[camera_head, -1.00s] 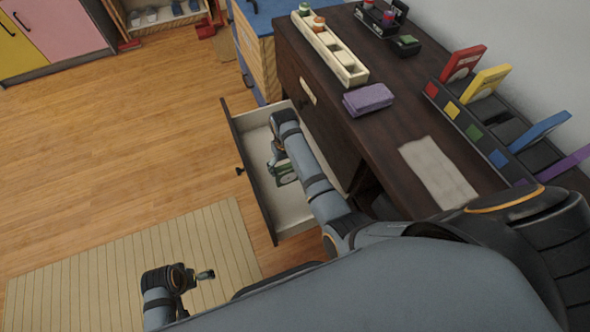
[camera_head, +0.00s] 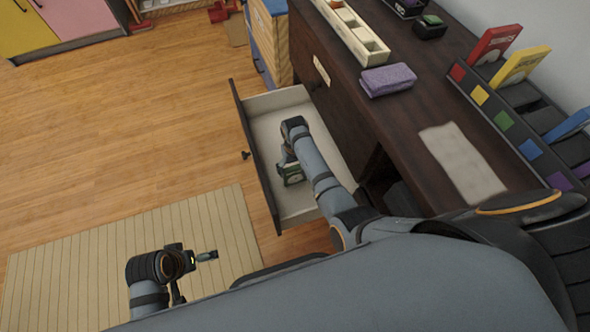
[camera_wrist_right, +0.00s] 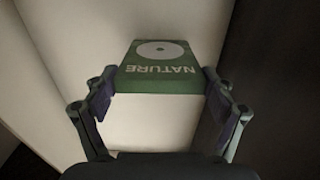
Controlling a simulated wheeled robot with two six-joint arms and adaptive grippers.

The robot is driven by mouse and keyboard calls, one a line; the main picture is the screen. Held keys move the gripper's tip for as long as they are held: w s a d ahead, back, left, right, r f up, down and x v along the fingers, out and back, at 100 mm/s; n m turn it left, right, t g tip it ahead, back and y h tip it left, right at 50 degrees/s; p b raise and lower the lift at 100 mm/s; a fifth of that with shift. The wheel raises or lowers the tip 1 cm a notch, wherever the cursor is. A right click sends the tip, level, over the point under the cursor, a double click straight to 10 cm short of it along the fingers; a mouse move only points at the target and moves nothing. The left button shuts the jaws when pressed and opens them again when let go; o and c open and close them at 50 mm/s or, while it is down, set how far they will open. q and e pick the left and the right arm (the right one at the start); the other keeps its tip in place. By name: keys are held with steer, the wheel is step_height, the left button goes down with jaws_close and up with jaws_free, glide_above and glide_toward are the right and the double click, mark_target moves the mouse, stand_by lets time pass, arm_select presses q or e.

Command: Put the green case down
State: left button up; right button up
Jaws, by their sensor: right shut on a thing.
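The green case (camera_head: 292,174) is inside the open drawer (camera_head: 241,112), partly covered by my right gripper (camera_head: 287,160). In the right wrist view the case (camera_wrist_right: 158,66) shows a white disc and the upside-down word NATURE. The fingers of my right gripper (camera_wrist_right: 161,98) hold it from both sides at its near end. I cannot tell whether the case touches the drawer's pale floor. My left gripper (camera_head: 206,256) is low over the striped rug, away from the drawer; its jaws are too small to read.
The dark desk (camera_head: 400,125) stands right of the drawer, with a purple cloth (camera_head: 388,79), a pale compartment tray (camera_head: 355,32) and a rack with coloured cases (camera_head: 522,66). The drawer's pale floor looks otherwise empty. A striped rug (camera_head: 90,265) lies on the wooden floor.

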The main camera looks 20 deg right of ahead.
steer(key=shift+f, duration=0.1)
steer(key=shift+f, duration=0.1)
steer(key=o, duration=1.4)
arm_select(q)
steer(key=shift+f, duration=0.1)
step_height(320, 180, up, 4)
steer(key=a+g+p, duration=0.1)
steer(key=p, duration=0.2)
arm_select(e)
step_height(320, 180, up, 6)
steer(key=shift+r+p, duration=0.35)
steer(key=shift+r, duration=0.35)
arm_select(q)
steer(key=shift+y, duration=0.3)
steer(key=shift+a+f, duration=0.2)
steer(key=shift+f, duration=0.95)
steer(key=shift+a+f, duration=0.2)
steer(key=shift+f, duration=0.95)
arm_select(e)
steer(key=shift+r, duration=0.15)
